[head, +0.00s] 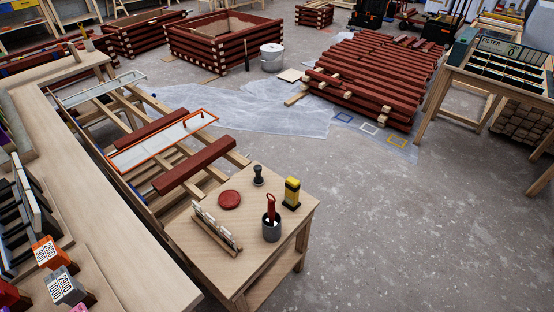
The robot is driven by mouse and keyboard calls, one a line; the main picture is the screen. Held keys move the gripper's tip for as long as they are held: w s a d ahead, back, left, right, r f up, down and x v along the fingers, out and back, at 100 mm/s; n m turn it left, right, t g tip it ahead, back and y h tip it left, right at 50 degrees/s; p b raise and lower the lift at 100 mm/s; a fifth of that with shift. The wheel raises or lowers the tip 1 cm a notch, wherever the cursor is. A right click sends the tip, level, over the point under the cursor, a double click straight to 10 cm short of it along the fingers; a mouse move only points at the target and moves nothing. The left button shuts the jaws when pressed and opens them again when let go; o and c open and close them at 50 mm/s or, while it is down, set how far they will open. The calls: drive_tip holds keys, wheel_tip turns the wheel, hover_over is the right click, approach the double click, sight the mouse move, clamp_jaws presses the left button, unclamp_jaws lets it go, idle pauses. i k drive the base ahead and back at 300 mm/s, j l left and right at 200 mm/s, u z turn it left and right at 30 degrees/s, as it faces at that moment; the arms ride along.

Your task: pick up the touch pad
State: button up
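A flat red round pad (229,199) lies on the top of a small wooden table (254,262); it is the only pad-like thing I can make out there, and I cannot be sure it is the touch pad. It looks uncovered and apart from the things around it. A black knobbed stamp-like tool (258,176) stands just to its right and behind. My gripper is not in view.
On the same table stand a yellow-and-black object (291,192), a dark cup (271,230) with a red-handled tool, and a rack of white pieces (216,229). A long bench (105,200) and red battens (195,165) lie left. Concrete floor (420,230) is clear at right.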

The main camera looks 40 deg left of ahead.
sight(259, 181)
drive_tip(key=i+l+u, duration=0.1)
drive_tip(key=i, duration=0.6)
drive_tip(key=i+l+u, duration=0.1)
drive_tip(key=i, duration=0.65)
drive_tip(key=i+u, duration=0.2)
drive_tip(key=u, duration=0.25)
drive_tip(key=i+l+u, duration=0.15)
drive_tip(key=u, duration=0.25)
drive_tip(key=i+l+u, duration=0.15)
drive_tip(key=i+u, duration=0.15)
drive_tip(key=u, duration=0.15)
drive_tip(key=i+l+u, duration=0.15)
drive_tip(key=u, duration=0.25)
drive_tip(key=i+l+u, duration=0.1)
drive_tip(key=u, duration=0.4)
drive_tip(key=i+l+u, duration=0.2)
drive_tip(key=u, duration=0.3)
drive_tip(key=i+l+u, duration=0.1)
drive_tip(key=l+u, duration=0.15)
drive_tip(key=u, duration=0.25)
drive_tip(key=i+l+u, duration=0.1)
drive_tip(key=l+u, duration=0.2)
drive_tip(key=u, duration=0.15)
drive_tip(key=i+l+u, duration=0.1)
drive_tip(key=l+u, duration=0.25)
